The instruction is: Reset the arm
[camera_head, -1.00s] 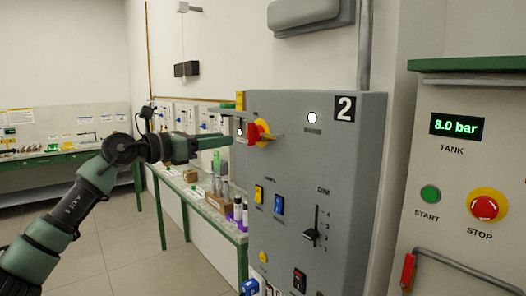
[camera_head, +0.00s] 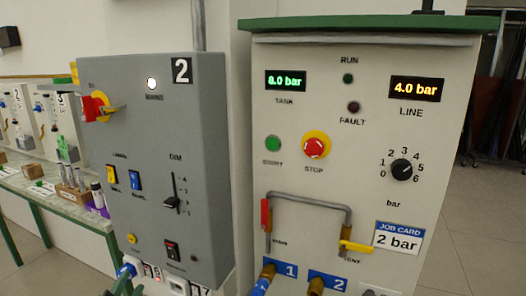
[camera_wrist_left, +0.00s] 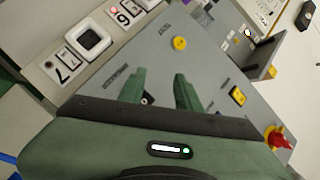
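My left gripper (camera_wrist_left: 160,90) shows in the left wrist view with its two green fingers apart and nothing between them. Behind the fingers is the face of the grey panel marked 2 (camera_wrist_left: 215,60). In the head view only a small green part of the left gripper (camera_head: 124,285) shows at the bottom edge, below the same grey panel (camera_head: 135,215). I cannot tell from this whether it touches the panel. My right gripper is in neither view.
The panel carries a red and yellow rotary switch (camera_head: 97,107), rockers and a slider (camera_head: 171,203). To its right stands a pale cabinet (camera_head: 290,185) with a tank display of 8.0 bar, a line display of 4.0 bar and a job card (camera_head: 398,237) reading 2 bar. A bench (camera_head: 75,215) is left.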

